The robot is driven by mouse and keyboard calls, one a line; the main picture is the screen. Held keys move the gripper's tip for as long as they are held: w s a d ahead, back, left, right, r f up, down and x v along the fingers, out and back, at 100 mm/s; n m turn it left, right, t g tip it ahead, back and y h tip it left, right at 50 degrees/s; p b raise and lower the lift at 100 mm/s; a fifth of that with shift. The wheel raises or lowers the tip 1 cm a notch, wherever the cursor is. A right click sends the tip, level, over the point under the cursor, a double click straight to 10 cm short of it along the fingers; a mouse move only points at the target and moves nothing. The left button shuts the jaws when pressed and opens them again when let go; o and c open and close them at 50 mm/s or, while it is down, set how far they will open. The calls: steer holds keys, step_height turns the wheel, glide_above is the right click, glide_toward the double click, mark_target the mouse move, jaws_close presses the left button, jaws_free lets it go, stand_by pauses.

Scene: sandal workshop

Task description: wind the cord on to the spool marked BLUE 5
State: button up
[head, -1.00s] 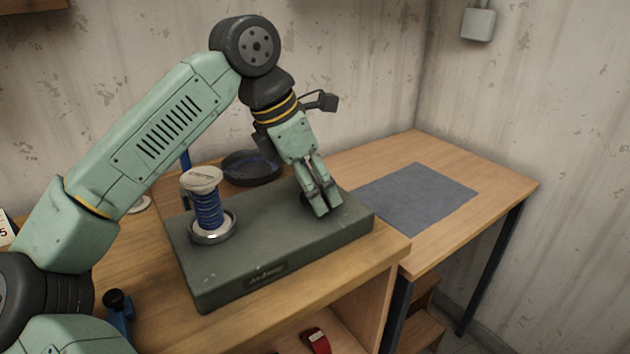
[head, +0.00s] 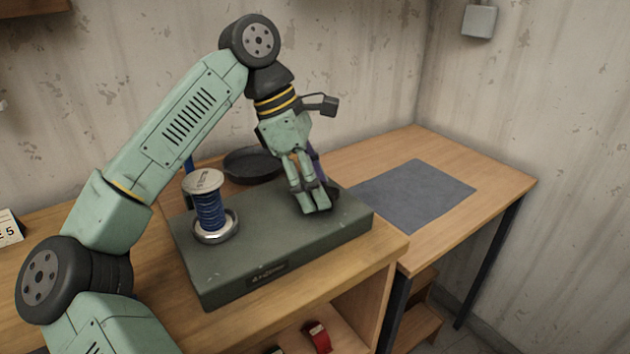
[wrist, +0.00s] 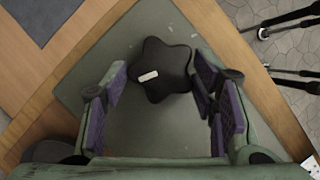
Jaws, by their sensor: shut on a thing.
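The spool (head: 203,181), pale-topped and wound with dark blue cord (head: 210,212), stands upright in a metal ring on the grey-green winder base (head: 260,250). Marks on its top are too small to read. My gripper (head: 316,205) points down at the base's right end. In the wrist view my gripper (wrist: 161,98) has its purple-padded fingers on either side of a black star-shaped knob (wrist: 163,88) with a white mark, and is shut on it. In the head view my fingers mostly hide the knob.
A dark round pan (head: 252,165) lies behind the base. A grey mat (head: 412,196) lies bare on the right table. A card ending in "E 5" (head: 9,228) stands at the left. A red thing (head: 318,337) sits on the shelf below.

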stand_by(0.3)
steer(key=o, duration=1.2)
steer(key=shift+c, duration=0.2)
steer(key=v, duration=1.2)
steer(key=shift+d, duration=0.1)
